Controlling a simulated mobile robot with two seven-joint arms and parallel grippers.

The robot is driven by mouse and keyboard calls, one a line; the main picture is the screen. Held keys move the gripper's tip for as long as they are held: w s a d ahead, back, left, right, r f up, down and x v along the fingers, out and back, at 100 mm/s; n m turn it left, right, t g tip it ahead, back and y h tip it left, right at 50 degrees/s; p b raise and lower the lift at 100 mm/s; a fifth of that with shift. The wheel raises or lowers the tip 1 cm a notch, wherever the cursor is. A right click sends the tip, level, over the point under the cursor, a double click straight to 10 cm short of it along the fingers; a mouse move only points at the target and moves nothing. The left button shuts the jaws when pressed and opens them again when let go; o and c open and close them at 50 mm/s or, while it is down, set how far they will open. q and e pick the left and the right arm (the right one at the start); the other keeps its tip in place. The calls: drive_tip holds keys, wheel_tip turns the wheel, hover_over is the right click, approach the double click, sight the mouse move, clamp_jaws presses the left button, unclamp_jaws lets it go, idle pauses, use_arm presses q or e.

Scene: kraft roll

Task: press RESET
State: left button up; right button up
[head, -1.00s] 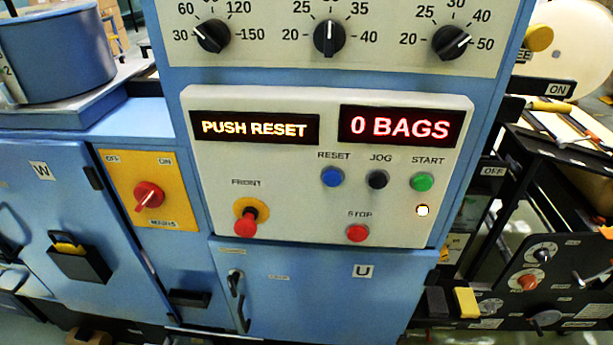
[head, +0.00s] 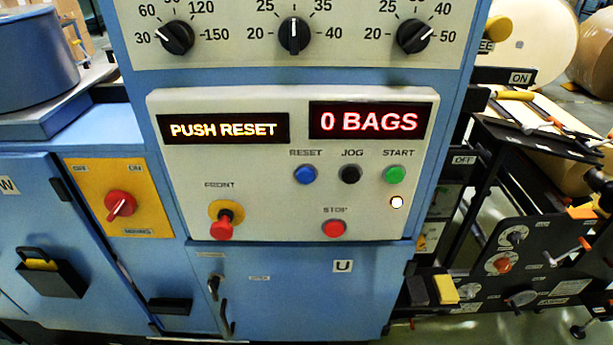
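The blue RESET button (head: 304,174) sits on the pale control panel (head: 290,208), under its RESET label and left of the black JOG button (head: 350,174) and the green START button (head: 394,174). The amber display (head: 222,128) above reads PUSH RESET. The red display (head: 370,121) reads 0 BAGS. A red STOP button (head: 334,228) is lower down. A red FRONT knob on a yellow disc (head: 223,222) is at the panel's lower left. Neither of my grippers shows in the head view.
A red rotary switch (head: 120,205) on a yellow plate is left of the panel, its handle tilted. Three black dials (head: 294,36) are above. Black machinery with knobs (head: 505,262) and large paper rolls (head: 535,38) stand at right. Nothing stands in front of the panel.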

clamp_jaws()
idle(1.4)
